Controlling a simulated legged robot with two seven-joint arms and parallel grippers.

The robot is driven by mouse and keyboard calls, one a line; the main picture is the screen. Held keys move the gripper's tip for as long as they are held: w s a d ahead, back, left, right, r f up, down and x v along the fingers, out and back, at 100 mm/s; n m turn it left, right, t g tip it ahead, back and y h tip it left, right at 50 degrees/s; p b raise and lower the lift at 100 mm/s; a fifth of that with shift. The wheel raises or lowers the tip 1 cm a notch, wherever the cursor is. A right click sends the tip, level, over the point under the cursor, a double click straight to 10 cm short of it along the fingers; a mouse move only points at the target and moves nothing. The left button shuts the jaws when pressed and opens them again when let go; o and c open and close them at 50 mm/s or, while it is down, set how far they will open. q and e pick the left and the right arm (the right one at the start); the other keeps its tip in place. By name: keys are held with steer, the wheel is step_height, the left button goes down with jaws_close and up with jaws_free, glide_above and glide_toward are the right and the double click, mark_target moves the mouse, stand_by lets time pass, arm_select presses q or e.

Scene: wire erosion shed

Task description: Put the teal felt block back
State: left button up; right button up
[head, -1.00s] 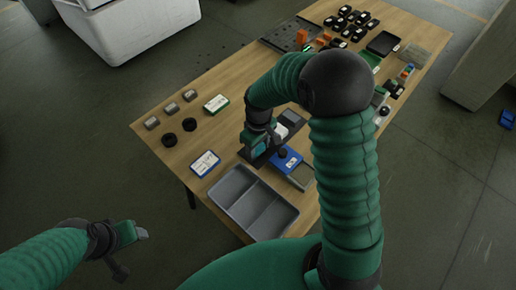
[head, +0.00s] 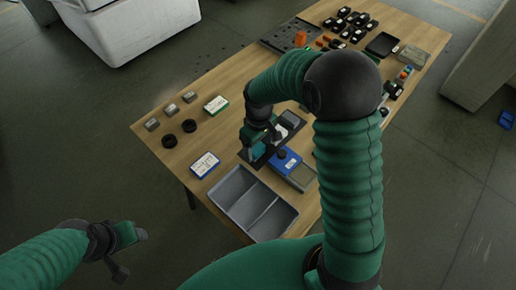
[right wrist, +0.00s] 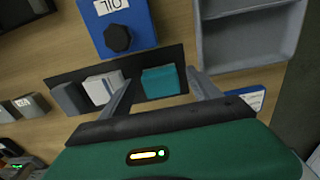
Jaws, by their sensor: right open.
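The teal felt block (right wrist: 161,82) sits at one end of a black strip-like holder (right wrist: 176,56), in line with a white block (right wrist: 103,87) and a grey block (right wrist: 70,98). My right gripper (right wrist: 161,76) is open, with one finger on each side of the teal block and visible gaps between. In the head view my right gripper (head: 256,142) is low over the holder's left end, with teal showing beside it. My left gripper (head: 138,238) hangs off the table at lower left; its finger gap is unclear.
A blue box labelled OIL with a black knob (right wrist: 118,30) lies beside the holder. A grey divided bin (head: 239,184) stands at the table's front edge. A blue-rimmed card (head: 204,164) and black rings (head: 169,140) lie left.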

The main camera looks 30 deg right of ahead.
mark_target(258, 150)
step_height(258, 150, up, 10)
steer(key=f+p, duration=0.1)
steer(key=s+a+f+m+t, duration=0.1)
steer(key=s+a+m, duration=0.1)
steer(key=s, duration=0.4)
steer(key=s+a+f+m+t, duration=0.1)
steer(key=s+f, duration=0.1)
steer(key=s, duration=0.3)
steer(key=shift+s+a+f+m, duration=0.2)
steer(key=shift+s+a+m, duration=0.15)
steer(key=shift+m, duration=0.05)
